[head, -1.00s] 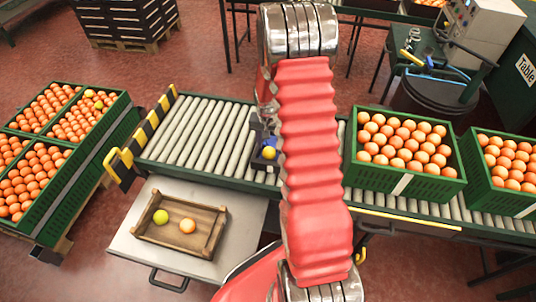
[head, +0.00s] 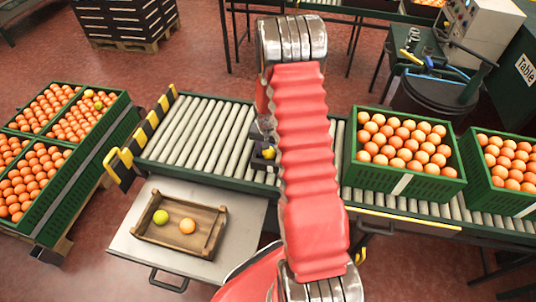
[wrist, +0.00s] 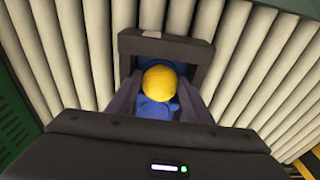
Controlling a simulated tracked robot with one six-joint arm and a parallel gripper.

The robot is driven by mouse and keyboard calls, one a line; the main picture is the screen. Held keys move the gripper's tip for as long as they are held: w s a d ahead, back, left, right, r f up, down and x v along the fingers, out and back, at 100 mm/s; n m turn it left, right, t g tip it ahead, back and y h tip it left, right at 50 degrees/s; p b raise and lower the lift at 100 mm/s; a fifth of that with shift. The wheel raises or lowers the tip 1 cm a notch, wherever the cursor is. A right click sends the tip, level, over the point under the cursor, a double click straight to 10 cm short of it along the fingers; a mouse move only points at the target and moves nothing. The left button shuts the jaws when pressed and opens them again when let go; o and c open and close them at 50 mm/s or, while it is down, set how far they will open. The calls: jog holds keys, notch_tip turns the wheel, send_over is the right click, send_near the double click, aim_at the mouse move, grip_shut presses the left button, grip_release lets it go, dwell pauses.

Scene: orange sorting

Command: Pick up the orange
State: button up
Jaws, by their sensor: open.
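An orange (head: 187,226) lies in a shallow wooden tray (head: 222,232) at the lower left in the head view, beside a yellow-green fruit (head: 161,217). More oranges (head: 405,145) fill a green crate (head: 405,183) on the conveyor. My gripper (head: 264,153) is over the conveyor rollers, mostly hidden by my red arm. In the wrist view its dark jaws (wrist: 160,88) are open, with a round yellow thing (wrist: 160,82) with blue parts between them. I cannot tell whether the jaws touch it or what it is.
The roller conveyor (head: 190,135) runs across the middle, with free rollers left of my gripper. A second full crate (head: 503,203) stands at the right. Several orange crates (head: 88,150) stand at the left. The tray rests on a metal table (head: 140,250).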

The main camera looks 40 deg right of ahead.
jog(key=shift+c, duration=0.3)
jog(key=c, duration=0.6)
jog(key=shift+r, duration=0.15)
jog(key=shift+c, duration=0.2)
notch_tip(320, 180, up, 10)
jog(key=shift+f, duration=0.1)
dwell(0.5)
jog(key=w+a+r+n, duration=0.1)
jog(key=a+r+n, duration=0.2)
jog(key=a, duration=0.5)
jog(key=w+a+r+n, duration=0.2)
jog(key=a+r, duration=0.3)
jog(key=a, duration=0.4)
jog(key=w+a+r+n+y, duration=0.1)
jog(key=a+r+n, duration=0.3)
jog(key=a, duration=0.4)
jog(key=shift+w+a+r+n, duration=0.3)
jog(key=shift+a+r, duration=0.05)
jog(key=shift+a, duration=0.05)
